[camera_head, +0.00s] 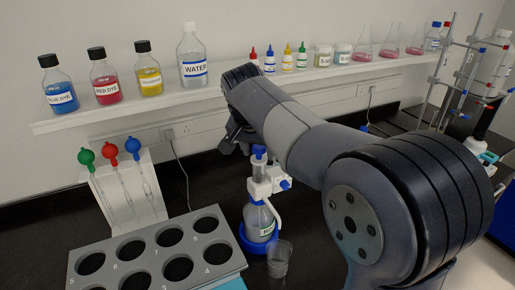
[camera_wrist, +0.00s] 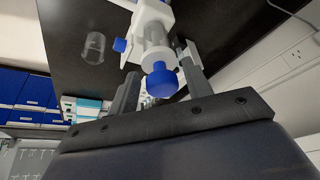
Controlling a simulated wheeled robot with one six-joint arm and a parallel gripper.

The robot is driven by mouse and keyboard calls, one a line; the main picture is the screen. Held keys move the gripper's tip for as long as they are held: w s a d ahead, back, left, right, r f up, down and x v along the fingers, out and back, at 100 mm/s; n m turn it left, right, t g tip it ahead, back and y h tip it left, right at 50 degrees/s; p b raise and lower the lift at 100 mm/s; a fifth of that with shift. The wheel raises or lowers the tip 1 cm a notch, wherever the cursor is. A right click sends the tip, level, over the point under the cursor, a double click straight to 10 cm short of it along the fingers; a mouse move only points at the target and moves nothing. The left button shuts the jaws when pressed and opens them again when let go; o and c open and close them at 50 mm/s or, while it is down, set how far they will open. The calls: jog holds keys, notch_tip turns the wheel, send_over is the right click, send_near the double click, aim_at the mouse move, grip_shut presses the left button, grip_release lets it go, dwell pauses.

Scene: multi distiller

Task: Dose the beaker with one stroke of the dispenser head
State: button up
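The dispenser bottle (camera_head: 258,222) stands on the black bench in a blue base ring. Its white dispenser head (camera_head: 262,187) has a blue top knob (camera_head: 258,152) and a spout bending down to the right. The clear beaker (camera_head: 279,262) stands at the front right of the bottle, near the spout; it looks empty. My gripper (camera_head: 238,138) is up by the top of the dispenser, partly hidden by my arm. In the wrist view, its fingers (camera_wrist: 160,66) are apart, one each side of the blue knob (camera_wrist: 161,80) and white head, with visible gaps. The beaker (camera_wrist: 94,48) shows at left there.
A grey rack with numbered holes (camera_head: 112,257) is at the left front. A pipette stand (camera_head: 100,193) is behind it. A white shelf (camera_head: 140,107) with dye bottles, water and small droppers runs along the wall. A metal stand (camera_head: 432,88) is at the right.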

jog(key=c, duration=0.8)
